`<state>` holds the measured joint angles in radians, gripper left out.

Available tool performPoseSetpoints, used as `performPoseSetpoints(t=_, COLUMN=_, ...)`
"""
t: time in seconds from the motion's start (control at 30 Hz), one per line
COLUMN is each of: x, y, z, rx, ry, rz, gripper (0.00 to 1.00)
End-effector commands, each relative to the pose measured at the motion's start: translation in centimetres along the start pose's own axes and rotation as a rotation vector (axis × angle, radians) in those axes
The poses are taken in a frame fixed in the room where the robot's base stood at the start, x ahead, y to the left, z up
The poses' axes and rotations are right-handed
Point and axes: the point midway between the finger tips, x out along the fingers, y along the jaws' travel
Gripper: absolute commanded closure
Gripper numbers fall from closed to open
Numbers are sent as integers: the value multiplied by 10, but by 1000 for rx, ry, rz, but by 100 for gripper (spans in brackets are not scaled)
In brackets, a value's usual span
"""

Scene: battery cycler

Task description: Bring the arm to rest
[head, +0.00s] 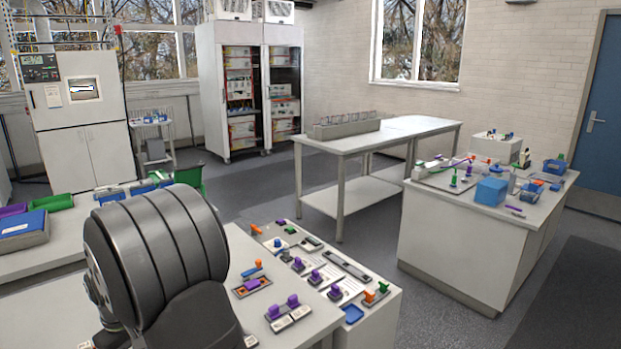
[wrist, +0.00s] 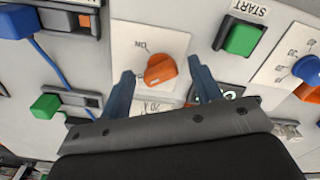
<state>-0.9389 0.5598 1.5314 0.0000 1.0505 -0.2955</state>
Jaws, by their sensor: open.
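In the wrist view my gripper (wrist: 160,85) is open, with its two blue-grey fingers apart. An orange knob (wrist: 160,69) on a white labelled plate shows between the fingers. I cannot tell whether the fingers touch it. In the head view a large dark grey rounded link of my arm (head: 165,250) fills the lower left. My gripper is not visible in the head view.
A green START button (wrist: 241,37), a blue knob (wrist: 307,70) and a green block (wrist: 45,106) surround the gripper on the panel. A blue cable (wrist: 50,62) runs at the left. In the head view a bench (head: 385,300) with small coloured parts stands beside my arm.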

Motion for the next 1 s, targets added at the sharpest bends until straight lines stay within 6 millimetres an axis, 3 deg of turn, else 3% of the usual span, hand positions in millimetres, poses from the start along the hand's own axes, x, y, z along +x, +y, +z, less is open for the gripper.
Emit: performPoseSetpoints(t=1.0, x=0, y=-2, z=-1, rx=819, ry=0, rz=0, gripper=42)
